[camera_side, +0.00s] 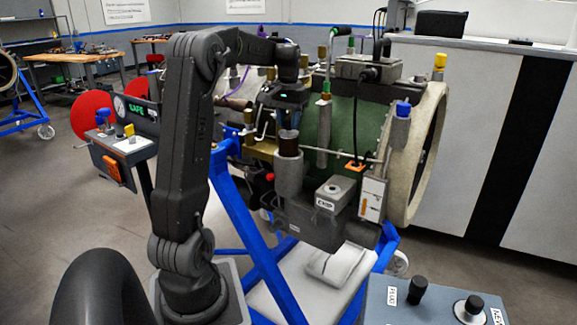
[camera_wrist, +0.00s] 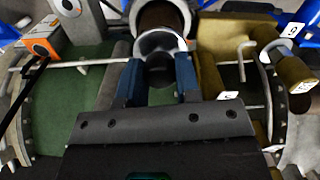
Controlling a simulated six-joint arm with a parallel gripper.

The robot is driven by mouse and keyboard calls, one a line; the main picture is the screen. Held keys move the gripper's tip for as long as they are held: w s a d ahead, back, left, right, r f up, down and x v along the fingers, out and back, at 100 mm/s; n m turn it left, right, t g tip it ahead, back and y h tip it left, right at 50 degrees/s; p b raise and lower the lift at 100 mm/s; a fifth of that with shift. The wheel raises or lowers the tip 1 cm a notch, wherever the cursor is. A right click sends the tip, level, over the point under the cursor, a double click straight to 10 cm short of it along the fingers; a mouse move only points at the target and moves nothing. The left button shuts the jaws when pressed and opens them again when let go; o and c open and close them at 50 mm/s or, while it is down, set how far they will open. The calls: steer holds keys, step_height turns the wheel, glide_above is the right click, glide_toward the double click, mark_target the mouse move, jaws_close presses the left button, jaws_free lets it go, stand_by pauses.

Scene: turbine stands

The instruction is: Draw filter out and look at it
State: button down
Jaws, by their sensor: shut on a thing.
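The filter (camera_side: 289,146) is a dark brown cylinder with a grey cap. In the side view it stands upright, partly out of the top of a grey cylindrical housing (camera_side: 288,178); its lower end is hidden inside. My gripper (camera_side: 289,118) is above it, pointing down, with its fingers at the filter's top. In the wrist view my gripper (camera_wrist: 160,78) has its two blue fingers on either side of the filter's grey cap, and the brown body (camera_wrist: 158,17) shows beyond. The gripper is shut on the filter.
The green turbine (camera_side: 343,125) with pipes and coloured caps is close behind my gripper, on a blue stand (camera_side: 245,225). A grey box (camera_side: 334,196) sits right of the housing. A white cloth (camera_side: 338,264) lies on the tray below. A gauge panel (camera_side: 128,148) stands at left.

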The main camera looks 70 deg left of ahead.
steer(key=shift+r, duration=2.75)
steer(key=shift+r, duration=0.25)
step_height(320, 180, up, 4)
steer(key=r, duration=0.1)
steer(key=w+d+m, duration=0.4)
steer(key=d+m, duration=0.1)
steer(key=d, duration=1.1)
steer(key=w+d+m, duration=0.3)
steer(key=d+m, duration=0.1)
steer(key=d, duration=1.2)
step_height(320, 180, down, 35)
steer(key=shift+w+a, duration=0.15)
steer(key=shift+a, duration=0.15)
steer(key=shift+r, duration=0.1)
